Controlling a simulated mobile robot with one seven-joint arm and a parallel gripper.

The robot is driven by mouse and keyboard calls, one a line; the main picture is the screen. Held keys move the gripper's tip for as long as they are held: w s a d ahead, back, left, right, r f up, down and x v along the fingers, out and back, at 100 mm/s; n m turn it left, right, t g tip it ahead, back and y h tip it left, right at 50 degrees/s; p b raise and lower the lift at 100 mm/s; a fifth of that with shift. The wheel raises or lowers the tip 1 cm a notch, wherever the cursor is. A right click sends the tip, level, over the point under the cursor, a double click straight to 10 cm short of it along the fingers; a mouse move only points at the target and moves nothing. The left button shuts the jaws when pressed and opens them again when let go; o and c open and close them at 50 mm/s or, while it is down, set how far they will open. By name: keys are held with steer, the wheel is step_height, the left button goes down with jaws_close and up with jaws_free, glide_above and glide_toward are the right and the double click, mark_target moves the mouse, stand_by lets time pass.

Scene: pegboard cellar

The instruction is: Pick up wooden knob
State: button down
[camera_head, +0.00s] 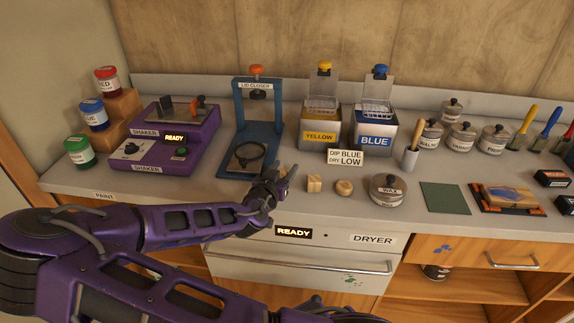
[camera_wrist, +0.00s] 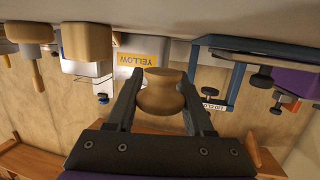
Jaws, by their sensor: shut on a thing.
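A rounded, waisted wooden knob (camera_wrist: 161,92) sits between the two dark fingers of my gripper (camera_wrist: 160,100) in the wrist view, which is upside down. The fingers are shut on its sides. In the head view my gripper (camera_head: 280,182) is over the front of the counter, left of a wooden block and a round wooden knob (camera_head: 344,187). The held knob cannot be made out there, being hidden behind my gripper. The wooden block (camera_head: 314,183) stands on the counter and also shows large in the wrist view (camera_wrist: 87,42).
The blue lid closer (camera_head: 256,125) stands just behind my gripper, with the purple shaker (camera_head: 165,138) to its left. Yellow (camera_head: 320,125) and blue (camera_head: 375,130) dip tins and a wax tin (camera_head: 388,190) are to the right. The dryer drawer (camera_head: 300,267) is below the counter edge.

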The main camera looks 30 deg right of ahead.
steer(key=f+p+v, duration=0.1)
steer(key=f+v, duration=0.2)
steer(key=v, duration=1.2)
steer(key=shift+s+a, duration=0.2)
steer(key=shift+a, duration=0.05)
steer(key=shift+s+a+f, duration=0.1)
